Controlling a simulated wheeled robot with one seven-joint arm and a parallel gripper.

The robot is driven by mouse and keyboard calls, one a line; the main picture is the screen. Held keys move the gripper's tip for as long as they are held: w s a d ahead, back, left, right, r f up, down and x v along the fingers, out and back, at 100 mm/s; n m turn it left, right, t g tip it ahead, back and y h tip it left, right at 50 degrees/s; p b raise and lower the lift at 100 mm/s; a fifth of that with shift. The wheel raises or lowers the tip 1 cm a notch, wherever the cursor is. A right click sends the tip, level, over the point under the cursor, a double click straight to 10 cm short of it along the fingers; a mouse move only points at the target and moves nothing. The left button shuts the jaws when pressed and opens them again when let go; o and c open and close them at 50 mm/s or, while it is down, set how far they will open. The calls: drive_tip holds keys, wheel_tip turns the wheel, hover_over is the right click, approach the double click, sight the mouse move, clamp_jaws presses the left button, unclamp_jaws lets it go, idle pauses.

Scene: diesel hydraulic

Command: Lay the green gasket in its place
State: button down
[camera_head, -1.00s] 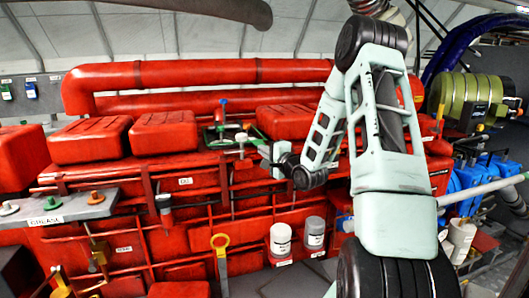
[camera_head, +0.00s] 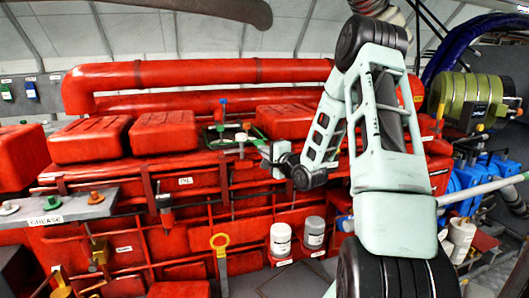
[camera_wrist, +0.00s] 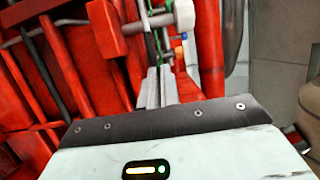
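The green gasket (camera_head: 260,132) is a thin frame seen over the gap between two red covers on top of the engine. In the wrist view it is a narrow green strip (camera_wrist: 157,42), seen edge-on, running down between the fingertips. My gripper (camera_wrist: 160,84) has its grey fingers nearly together with the strip between them, so it appears shut on the gasket. In the head view my gripper (camera_head: 258,146) is small, at the gasket's near right side. I cannot tell whether the gasket touches the engine below it.
Red covers (camera_head: 164,132) stand left of the gap and another (camera_head: 286,121) right of it. A thick red pipe (camera_head: 210,73) runs behind. A small blue-topped fitting (camera_head: 222,107) rises at the gap. A grey shelf (camera_head: 70,207) is at the left; two pots (camera_head: 281,240) stand low in front.

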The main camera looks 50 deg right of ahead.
drive_tip(key=shift+f+b, duration=0.85)
drive_tip(key=shift+f, duration=0.25)
idle(0.5)
drive_tip(key=c, duration=1.6)
unclamp_jaws()
drive_tip(key=shift+o, duration=0.2)
drive_tip(key=shift+s, duration=0.15)
drive_tip(key=p+v, duration=1)
drive_tip(key=v, duration=0.7)
